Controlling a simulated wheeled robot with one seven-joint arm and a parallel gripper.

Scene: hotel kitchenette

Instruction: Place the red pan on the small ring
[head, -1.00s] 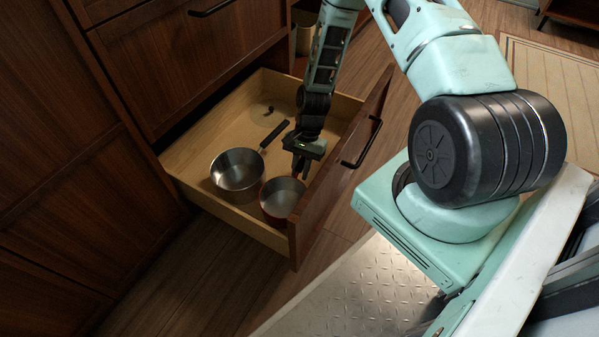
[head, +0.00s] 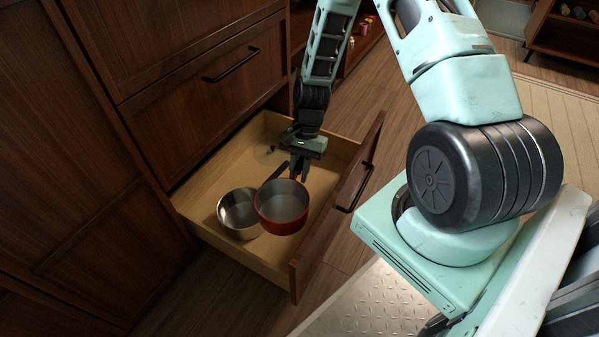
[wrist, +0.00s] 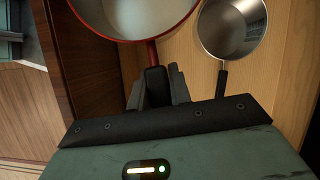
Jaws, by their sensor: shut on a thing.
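The red pan (head: 281,222) has a red outside and a grey metal inside. It hangs above the open drawer, overlapping the steel pot in the head view. My gripper (head: 300,170) is shut on its handle. In the wrist view, the red pan (wrist: 140,32) is at the top, its handle running down between the fingers of my gripper (wrist: 160,92). The small ring does not show in any view.
A steel pot (head: 237,216) with a dark handle lies in the open wooden drawer (head: 205,178); it also shows in the wrist view (wrist: 232,28). The drawer front (head: 345,205) stands close to the right of the red pan. Dark cabinets (head: 60,180) fill the left.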

